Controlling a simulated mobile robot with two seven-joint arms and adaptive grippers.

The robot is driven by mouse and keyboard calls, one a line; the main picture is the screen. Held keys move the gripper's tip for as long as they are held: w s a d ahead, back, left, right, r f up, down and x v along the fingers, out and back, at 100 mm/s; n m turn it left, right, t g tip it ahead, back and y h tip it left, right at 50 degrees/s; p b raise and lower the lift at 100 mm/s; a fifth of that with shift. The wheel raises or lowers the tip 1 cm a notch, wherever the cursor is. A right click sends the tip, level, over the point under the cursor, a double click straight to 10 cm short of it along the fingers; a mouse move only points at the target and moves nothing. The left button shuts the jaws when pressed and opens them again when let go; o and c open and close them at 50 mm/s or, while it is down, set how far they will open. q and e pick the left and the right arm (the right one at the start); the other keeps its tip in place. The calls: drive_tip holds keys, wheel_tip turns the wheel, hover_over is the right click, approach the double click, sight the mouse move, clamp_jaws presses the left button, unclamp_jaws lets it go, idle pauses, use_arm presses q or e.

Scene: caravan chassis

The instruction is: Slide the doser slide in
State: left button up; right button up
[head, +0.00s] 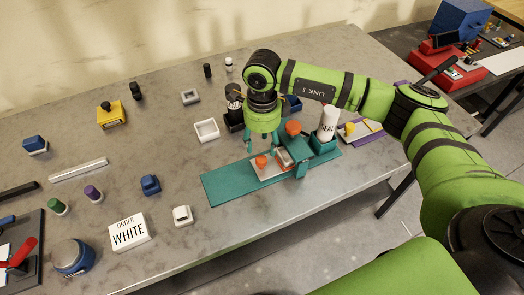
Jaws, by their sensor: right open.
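The doser stands on a long teal base plate (228,187) near the front edge of the table. A grey-white slide with an orange knob (261,162) lies on the plate, left of the teal doser body (301,168). A white bottle marked "SEAL" (328,122) stands upright in a teal holder at the plate's right end. An orange cap (293,128) shows behind the doser body. My right gripper (262,147) is open, pointing down just above and behind the orange knob. Whether its fingers touch the slide, I cannot tell. My left gripper is out of view.
A white block marked "ORDER WHITE" (130,231) and a small white box (182,215) lie to the front left. A white square tray (206,130) is left of my right gripper. A purple board (362,133) lies right of the doser. The table's left middle has free room.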

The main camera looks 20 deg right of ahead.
sight(263, 157)
wheel_tip(263, 157, up, 6)
idle(0.6)
